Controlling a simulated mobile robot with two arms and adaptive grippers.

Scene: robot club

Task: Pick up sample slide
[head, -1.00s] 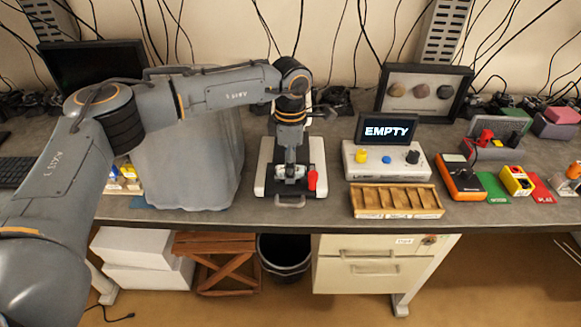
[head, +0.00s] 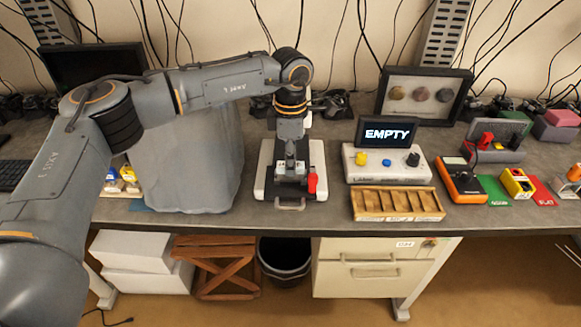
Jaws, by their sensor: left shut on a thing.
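My left gripper (head: 290,178) points down over a white and black device (head: 316,160) with a red part (head: 312,183) on its right side. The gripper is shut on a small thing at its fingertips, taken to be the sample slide. The slide itself is mostly hidden by the fingers and too small to make out. I cannot tell whether it still touches the device. My right gripper is not in view.
A wooden slotted tray (head: 397,204) lies to the right, before a white control box (head: 388,167) and a screen reading EMPTY (head: 388,133). A grey cloth-covered object (head: 195,160) stands left. An orange meter (head: 462,183) lies farther right.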

